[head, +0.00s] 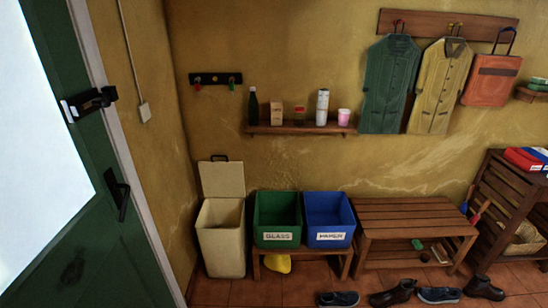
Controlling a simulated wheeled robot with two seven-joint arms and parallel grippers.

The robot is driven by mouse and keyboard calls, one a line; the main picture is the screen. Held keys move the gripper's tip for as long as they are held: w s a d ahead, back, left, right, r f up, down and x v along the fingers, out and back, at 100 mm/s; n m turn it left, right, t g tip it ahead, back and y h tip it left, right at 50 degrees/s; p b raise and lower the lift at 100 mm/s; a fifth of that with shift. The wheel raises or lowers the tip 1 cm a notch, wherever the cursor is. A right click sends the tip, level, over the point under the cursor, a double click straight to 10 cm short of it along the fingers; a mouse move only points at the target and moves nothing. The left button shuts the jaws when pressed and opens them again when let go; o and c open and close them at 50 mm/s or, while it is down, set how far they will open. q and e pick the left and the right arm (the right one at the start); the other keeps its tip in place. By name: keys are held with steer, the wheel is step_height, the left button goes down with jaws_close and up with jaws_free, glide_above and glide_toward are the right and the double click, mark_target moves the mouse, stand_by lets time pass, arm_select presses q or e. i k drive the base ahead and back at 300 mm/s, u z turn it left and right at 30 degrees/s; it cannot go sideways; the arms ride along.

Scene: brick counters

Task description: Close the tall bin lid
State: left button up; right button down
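The tall bin (221,248) is cream-coloured and stands on the floor in the corner, left of the green and blue boxes. Its lid (222,179) is open and stands upright against the wall behind the bin's mouth. A dark handle (220,158) shows at the lid's top edge. The bin's inside looks empty in the part that shows. Neither of my grippers is in the head view.
A green door (80,230) with dark handles stands at the left. A green GLASS box (278,219) and a blue PAPER box (328,219) sit on a low bench right of the bin. A slatted bench (410,218) and several shoes are further right. A shelf (300,129) hangs above.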

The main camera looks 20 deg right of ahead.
mark_target(224, 179)
steer(key=z, duration=0.7)
steer(key=k, duration=1)
steer(key=z, duration=0.65)
steer(key=i, duration=1.3)
steer(key=u, duration=0.95)
steer(key=i, duration=1.1)
steer(key=u, duration=1.3)
steer(key=i, duration=0.35)
steer(key=u, duration=0.45)
